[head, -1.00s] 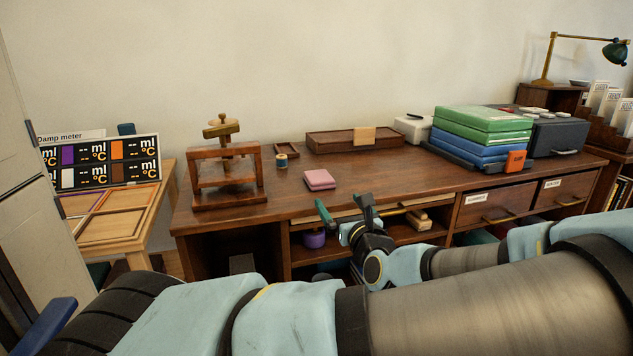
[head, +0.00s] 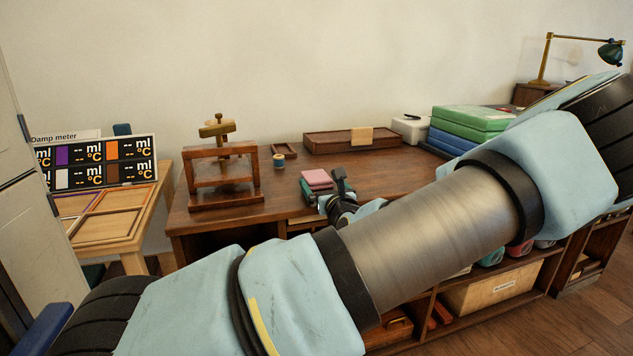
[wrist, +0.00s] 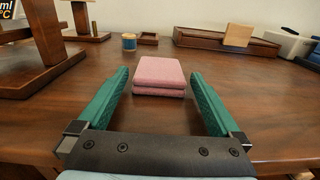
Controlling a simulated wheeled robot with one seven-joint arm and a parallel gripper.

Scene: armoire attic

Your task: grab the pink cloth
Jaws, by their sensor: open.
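The pink cloth (head: 316,178) lies folded in a flat square stack on the wooden desk, near its front edge. In the wrist view the cloth (wrist: 160,75) sits straight ahead, centred between the green fingers. My gripper (wrist: 162,82) is open and empty, with a finger to each side of the cloth's line. The fingertips appear at about the cloth's near edge; exact depth is hard to tell. In the head view my gripper (head: 325,190) is at the desk's front edge, partly covering the cloth's near side.
A wooden press (head: 223,170) stands left of the cloth. A blue spool (head: 279,160) and small tray (head: 285,150) lie behind it. A long wooden tray (head: 345,142) is at the back. Green and blue boxes (head: 470,122) stand at the right. Desk around the cloth is clear.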

